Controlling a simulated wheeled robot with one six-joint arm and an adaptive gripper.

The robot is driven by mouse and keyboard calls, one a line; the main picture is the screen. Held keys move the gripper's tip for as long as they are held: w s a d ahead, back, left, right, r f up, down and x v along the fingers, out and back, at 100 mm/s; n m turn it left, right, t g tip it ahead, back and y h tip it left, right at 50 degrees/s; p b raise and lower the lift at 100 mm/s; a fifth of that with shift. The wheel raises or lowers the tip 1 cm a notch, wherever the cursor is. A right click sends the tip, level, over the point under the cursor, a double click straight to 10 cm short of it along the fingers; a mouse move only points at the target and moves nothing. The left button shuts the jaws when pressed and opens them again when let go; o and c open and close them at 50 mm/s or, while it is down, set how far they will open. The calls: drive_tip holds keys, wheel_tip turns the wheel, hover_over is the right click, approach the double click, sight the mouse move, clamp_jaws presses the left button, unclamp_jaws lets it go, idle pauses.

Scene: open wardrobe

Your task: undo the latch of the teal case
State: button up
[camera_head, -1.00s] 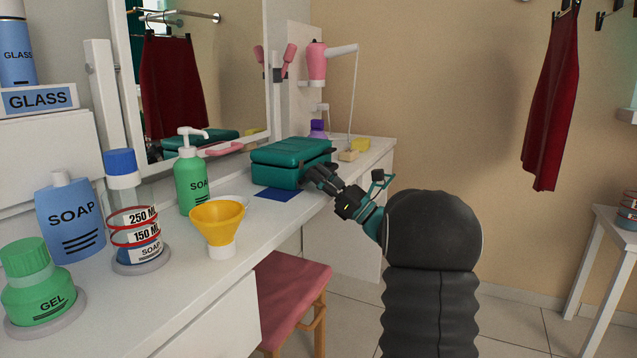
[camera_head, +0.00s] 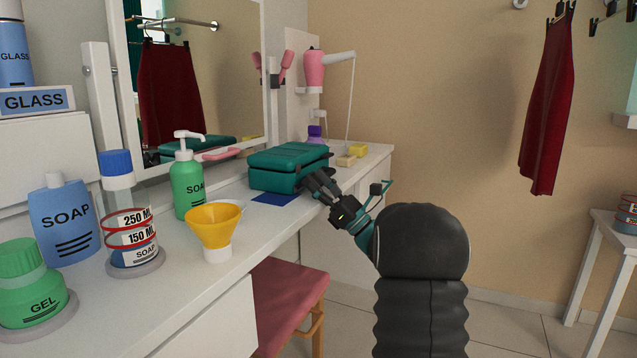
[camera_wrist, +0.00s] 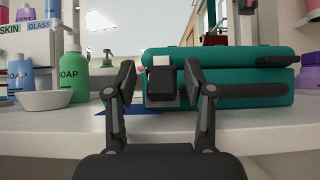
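The teal case (camera_head: 280,158) stands closed on the white counter beside a blue patch. In the wrist view the case (camera_wrist: 240,57) fills the upper right, with a dark bar-shaped handle (camera_wrist: 252,90) across its front. A small latch (camera_wrist: 162,80), black with pale ends, sits near the left end of the case front. My gripper (camera_head: 314,184) is at the case's front right in the head view. In the wrist view my gripper (camera_wrist: 160,86) is open, one finger on each side of the latch. A gap shows between the fingers and the latch; depth is hard to judge.
A yellow funnel (camera_head: 214,224), a green soap pump bottle (camera_head: 187,187) and several other bottles stand along the counter to the left. A yellow block (camera_head: 358,151) lies behind the case. A pink stool (camera_head: 286,300) is below the counter edge. The mirror rises behind.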

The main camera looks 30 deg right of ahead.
drive_tip(key=shift+d, duration=0.1)
drive_tip(key=v, duration=1.2)
